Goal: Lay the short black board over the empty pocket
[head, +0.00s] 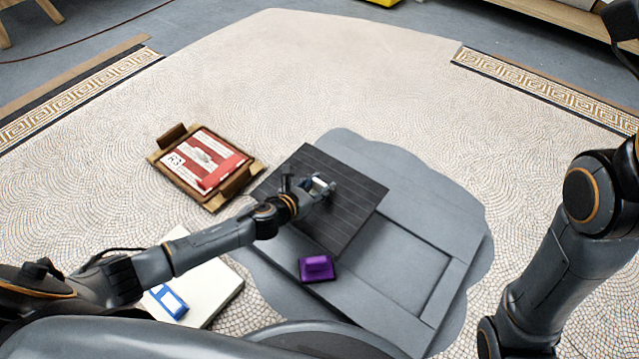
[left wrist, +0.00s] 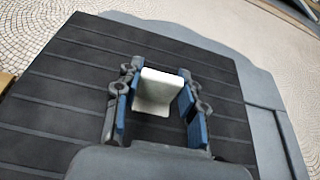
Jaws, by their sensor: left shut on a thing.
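The black board (head: 345,218) is a dark slab with thin parallel lines, over the upper left of a grey base (head: 465,215). My left gripper (head: 320,188) is shut on the board's pale handle; in the left wrist view the handle (left wrist: 154,88) stands between the blue finger pads. The board also fills much of that view (left wrist: 60,85). A sunken grey pocket (head: 395,275) shows right of and below the board, which hides part of the base. I cannot tell whether the board rests or hangs just above it. My right gripper is out of view; only its arm shows.
A purple block with a handle (head: 317,269) sits on the base near the board's lower corner. A wooden tray (head: 215,205) with red and white pieces lies left. A white panel (head: 222,290) with a blue tool (head: 168,301) is at lower left. Mosaic floor behind is clear.

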